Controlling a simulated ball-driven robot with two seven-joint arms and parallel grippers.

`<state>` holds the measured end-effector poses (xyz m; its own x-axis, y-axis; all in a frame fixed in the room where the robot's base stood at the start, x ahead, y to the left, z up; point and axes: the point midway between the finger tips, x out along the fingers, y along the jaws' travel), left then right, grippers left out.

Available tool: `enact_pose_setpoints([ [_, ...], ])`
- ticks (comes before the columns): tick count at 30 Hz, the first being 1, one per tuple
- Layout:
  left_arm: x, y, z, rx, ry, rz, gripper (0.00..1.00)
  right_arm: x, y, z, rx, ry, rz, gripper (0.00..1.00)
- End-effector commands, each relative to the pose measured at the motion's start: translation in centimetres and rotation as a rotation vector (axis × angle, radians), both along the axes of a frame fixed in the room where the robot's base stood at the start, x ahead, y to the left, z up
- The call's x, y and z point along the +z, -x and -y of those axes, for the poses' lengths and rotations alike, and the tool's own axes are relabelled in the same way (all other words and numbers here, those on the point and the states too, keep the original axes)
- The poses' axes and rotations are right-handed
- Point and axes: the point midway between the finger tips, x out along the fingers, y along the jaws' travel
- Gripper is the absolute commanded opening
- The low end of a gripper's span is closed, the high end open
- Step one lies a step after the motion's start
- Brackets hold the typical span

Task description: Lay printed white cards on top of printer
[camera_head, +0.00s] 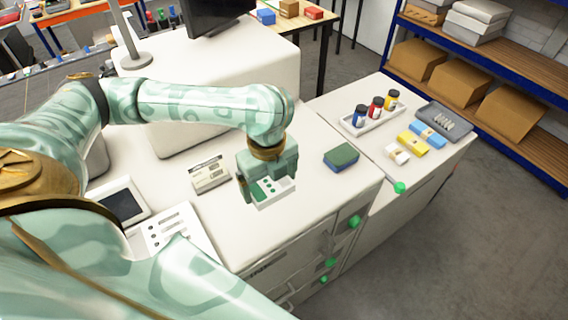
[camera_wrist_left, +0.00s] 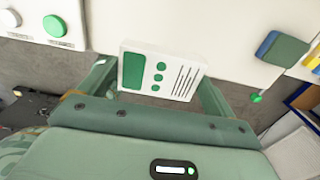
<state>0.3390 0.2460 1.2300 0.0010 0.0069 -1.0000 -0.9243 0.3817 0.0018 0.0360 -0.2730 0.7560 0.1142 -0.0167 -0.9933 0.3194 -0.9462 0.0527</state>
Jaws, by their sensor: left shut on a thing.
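The printed white cards (camera_head: 276,194) form a small block with a green patch, green dots and dark lines on its face. My left gripper (camera_head: 268,184) is shut on them and holds them over the white top of the printer (camera_head: 325,205). I cannot tell the exact gap below the cards. In the left wrist view the cards (camera_wrist_left: 185,75) sit between the two fingers of my left gripper (camera_wrist_left: 155,85), printed face showing. My right gripper is not in view.
A pale block with a dark-printed label (camera_head: 210,175) lies left of the gripper. A green and blue pad (camera_head: 341,157) lies to its right. A screen panel (camera_head: 122,204) is at left. A tray with bottles (camera_head: 372,120) stands farther right. Bare surface lies between.

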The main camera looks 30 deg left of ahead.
Motion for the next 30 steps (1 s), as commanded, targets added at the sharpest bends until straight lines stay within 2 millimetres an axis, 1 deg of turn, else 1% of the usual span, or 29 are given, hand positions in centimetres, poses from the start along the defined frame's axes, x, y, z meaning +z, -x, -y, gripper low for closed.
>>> enact_pose_setpoints([
  [3, -1.6, -2.6, -0.6, -0.001, 0.000, -0.002, 0.61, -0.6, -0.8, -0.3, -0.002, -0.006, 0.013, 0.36],
  [9, -4.4, -8.4, -1.8, 0.002, 0.002, -0.004, 0.61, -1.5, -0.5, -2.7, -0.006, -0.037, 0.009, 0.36],
  [12, -6.8, -10.0, -2.2, 0.000, 0.002, -0.005, 0.61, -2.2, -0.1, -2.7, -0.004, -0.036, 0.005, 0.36],
  [13, -7.3, -10.5, -2.3, -0.001, 0.002, -0.005, 0.61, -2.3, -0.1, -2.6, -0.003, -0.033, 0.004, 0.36],
  [16, -8.6, -11.6, -2.6, -0.001, 0.002, -0.004, 0.61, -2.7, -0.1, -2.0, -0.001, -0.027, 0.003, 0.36],
  [23, -10.0, -12.8, -2.9, -0.002, 0.001, -0.004, 0.61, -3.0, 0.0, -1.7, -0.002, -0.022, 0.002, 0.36],
  [27, -12.3, -12.7, -2.9, -0.003, 0.000, -0.005, 0.61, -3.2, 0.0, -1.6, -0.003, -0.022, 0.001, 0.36],
  [30, -12.9, -12.7, -3.0, -0.003, -0.001, -0.002, 0.61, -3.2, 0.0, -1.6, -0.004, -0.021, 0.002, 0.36],
])
